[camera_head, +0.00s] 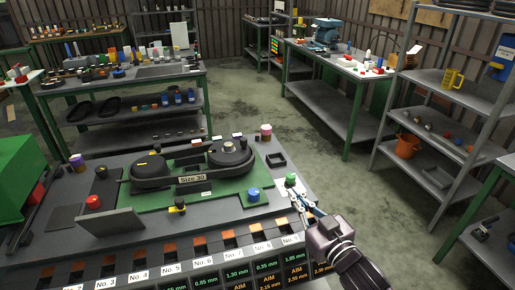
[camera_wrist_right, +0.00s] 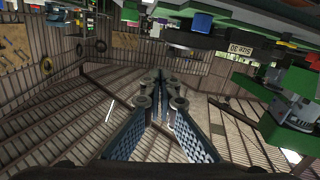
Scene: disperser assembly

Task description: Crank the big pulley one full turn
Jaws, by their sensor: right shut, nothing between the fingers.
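Two black pulleys lie flat on a green base plate (camera_head: 215,203) on the near bench in the head view. The left pulley (camera_head: 151,168) has yellow marks; the right pulley (camera_head: 231,156) has a grey hub. A dark bar with a "Size 30" label (camera_head: 193,179) stands in front of them; the label also shows in the right wrist view (camera_wrist_right: 241,49). I cannot tell for certain which pulley is the big one. My right gripper (camera_head: 297,197) is shut and empty at the bench's right side, apart from both pulleys. My left gripper is not in view.
A small green-and-white part (camera_head: 291,179) sits by my right fingertips. A blue knob (camera_head: 253,194), a yellow-and-black knob (camera_head: 177,207), a red knob (camera_head: 93,202) and an upright grey plate (camera_head: 108,224) stand nearby. Numbered bins line the front. Open floor (camera_head: 290,120) lies beyond.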

